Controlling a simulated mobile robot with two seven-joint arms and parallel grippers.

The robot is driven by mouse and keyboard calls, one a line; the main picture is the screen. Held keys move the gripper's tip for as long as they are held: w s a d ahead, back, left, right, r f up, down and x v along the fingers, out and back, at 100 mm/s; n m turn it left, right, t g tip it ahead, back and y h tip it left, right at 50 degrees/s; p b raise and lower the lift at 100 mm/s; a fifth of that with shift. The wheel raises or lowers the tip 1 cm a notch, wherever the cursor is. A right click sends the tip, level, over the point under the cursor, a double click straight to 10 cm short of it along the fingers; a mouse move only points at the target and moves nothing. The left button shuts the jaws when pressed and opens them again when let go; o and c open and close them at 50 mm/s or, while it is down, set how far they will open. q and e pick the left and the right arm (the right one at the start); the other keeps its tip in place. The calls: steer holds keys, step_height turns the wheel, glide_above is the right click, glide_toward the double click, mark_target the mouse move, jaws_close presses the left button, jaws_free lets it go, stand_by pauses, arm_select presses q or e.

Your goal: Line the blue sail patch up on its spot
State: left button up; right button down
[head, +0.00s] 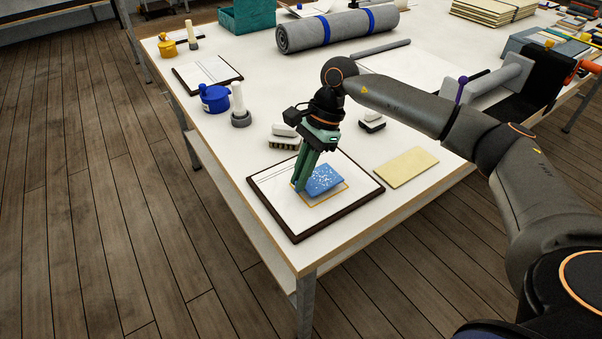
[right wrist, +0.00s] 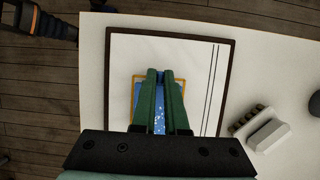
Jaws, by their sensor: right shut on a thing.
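The blue sail patch (head: 325,180), speckled with white, is in my right gripper (head: 300,186) over a white board with a dark frame (head: 340,215). An orange outline (head: 313,206) on the board marks the spot; its near and right edges show past the patch. The patch looks slightly turned against the outline; whether it touches the board I cannot tell. In the right wrist view, the right gripper (right wrist: 163,75) is shut, a strip of patch (right wrist: 159,118) shows between its fingers, and the outline (right wrist: 133,95) shows to their left.
A pale yellow sheet (head: 406,167) lies right of the board. A grey-white block (head: 284,138), a blue pot (head: 214,99) and a white-handled tool (head: 239,106) stand behind it. A grey roll (head: 338,29) lies farther back. The table's front corner is close to the board.

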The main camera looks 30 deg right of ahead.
steer(key=shift+f+b, duration=0.65)
steer(key=shift+f, duration=0.2)
steer(key=c, duration=0.9)
jaws_free()
steer(key=shift+o, duration=0.2)
steer(key=shift+c, duration=0.3)
steer(key=shift+c, duration=0.5)
steer(key=shift+r+p, duration=2.25)
steer(key=shift+r, duration=1.35)
